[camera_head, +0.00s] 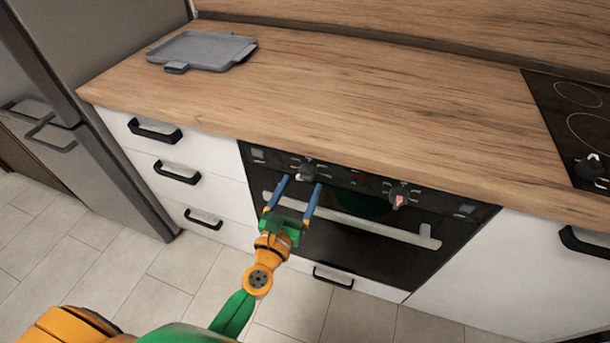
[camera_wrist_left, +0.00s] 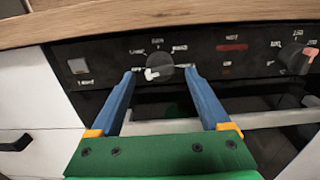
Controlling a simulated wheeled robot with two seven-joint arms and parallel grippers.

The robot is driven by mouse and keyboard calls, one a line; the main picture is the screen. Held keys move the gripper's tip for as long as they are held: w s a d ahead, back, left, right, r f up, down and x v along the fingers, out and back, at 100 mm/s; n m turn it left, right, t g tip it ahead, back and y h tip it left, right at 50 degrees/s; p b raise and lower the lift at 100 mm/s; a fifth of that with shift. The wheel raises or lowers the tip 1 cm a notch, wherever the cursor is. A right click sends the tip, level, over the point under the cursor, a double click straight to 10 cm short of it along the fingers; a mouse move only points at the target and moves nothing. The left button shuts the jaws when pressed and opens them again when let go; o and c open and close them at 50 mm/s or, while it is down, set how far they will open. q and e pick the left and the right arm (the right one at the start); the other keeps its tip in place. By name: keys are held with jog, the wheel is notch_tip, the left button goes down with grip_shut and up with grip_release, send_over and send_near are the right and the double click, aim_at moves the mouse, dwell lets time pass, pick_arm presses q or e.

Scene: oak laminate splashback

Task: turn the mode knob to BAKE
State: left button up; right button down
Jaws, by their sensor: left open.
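The oven's black control panel (camera_head: 350,182) sits under the counter edge. A dark round knob (camera_head: 306,170) is at its left part, and in the left wrist view the same knob (camera_wrist_left: 159,66) shows a pale pointer mark toward its lower left. The lettering around it is too small to read surely. My left gripper (camera_head: 301,181) is open, with its blue fingers to either side of this knob; whether they touch it I cannot tell. A second knob (camera_head: 398,196) with a reddish mark is further right, also in the left wrist view (camera_wrist_left: 298,58). My right gripper is not in view.
The oven handle (camera_head: 350,220) runs below the panel, under my left gripper. The wooden counter (camera_head: 340,90) overhangs above. A grey tray (camera_head: 203,50) lies at its back left, and a black hob (camera_head: 575,110) is at the right. White drawers (camera_head: 165,155) stand left of the oven.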

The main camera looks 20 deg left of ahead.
aim_at(306, 175)
pick_arm(q)
jog(key=shift+w+f, duration=0.2)
jog(key=shift+w, duration=1.35)
jog(key=shift+s, duration=0.15)
jog(key=shift+c, duration=0.6)
grip_shut()
